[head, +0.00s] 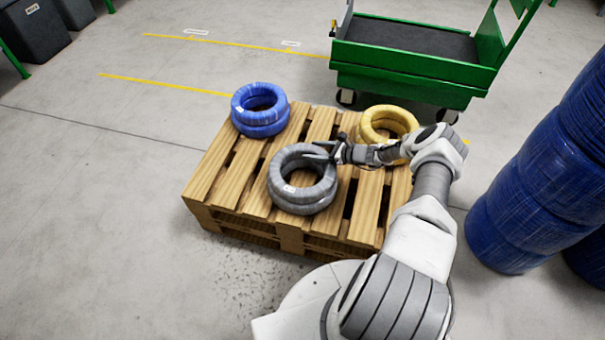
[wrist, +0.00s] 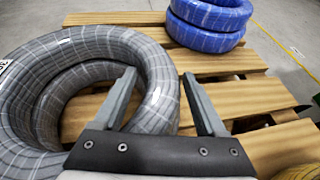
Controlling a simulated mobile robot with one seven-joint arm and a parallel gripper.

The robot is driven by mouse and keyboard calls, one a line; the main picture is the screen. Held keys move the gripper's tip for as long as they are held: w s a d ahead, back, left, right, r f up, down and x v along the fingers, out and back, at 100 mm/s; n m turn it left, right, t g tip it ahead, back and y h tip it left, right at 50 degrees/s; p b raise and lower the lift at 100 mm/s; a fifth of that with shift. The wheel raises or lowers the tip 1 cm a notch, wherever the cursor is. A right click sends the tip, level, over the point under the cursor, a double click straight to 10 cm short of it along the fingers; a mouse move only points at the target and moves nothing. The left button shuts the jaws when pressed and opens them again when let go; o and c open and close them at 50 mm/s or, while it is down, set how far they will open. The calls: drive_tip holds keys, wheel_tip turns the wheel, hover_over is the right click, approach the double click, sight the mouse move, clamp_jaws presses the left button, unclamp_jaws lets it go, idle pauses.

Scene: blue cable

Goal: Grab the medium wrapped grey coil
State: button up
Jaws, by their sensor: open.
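The wrapped grey coil (head: 303,199) lies on the wooden pallet (head: 225,170) near its front middle, and looks like two stacked rings with a white label. In the wrist view the grey coil (wrist: 95,45) fills the left side. My gripper (head: 322,150) is over the coil's far right rim. In the wrist view my gripper (wrist: 160,82) is open, with the left finger overlapping the coil's right side and the right finger outside it, over the slats. I cannot tell whether a finger touches the coil.
A blue coil (head: 260,105) sits at the pallet's back left and a yellow coil (head: 390,120) at its back right, partly behind my arm. A green cart (head: 415,65) stands behind. Large blue coil stacks (head: 540,190) stand at the right. Floor to the left is clear.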

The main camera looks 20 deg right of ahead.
drive_tip(key=c, duration=1.1)
clamp_jaws()
drive_tip(key=shift+s+f, duration=0.1)
drive_tip(key=shift+f, duration=0.05)
idle(0.3)
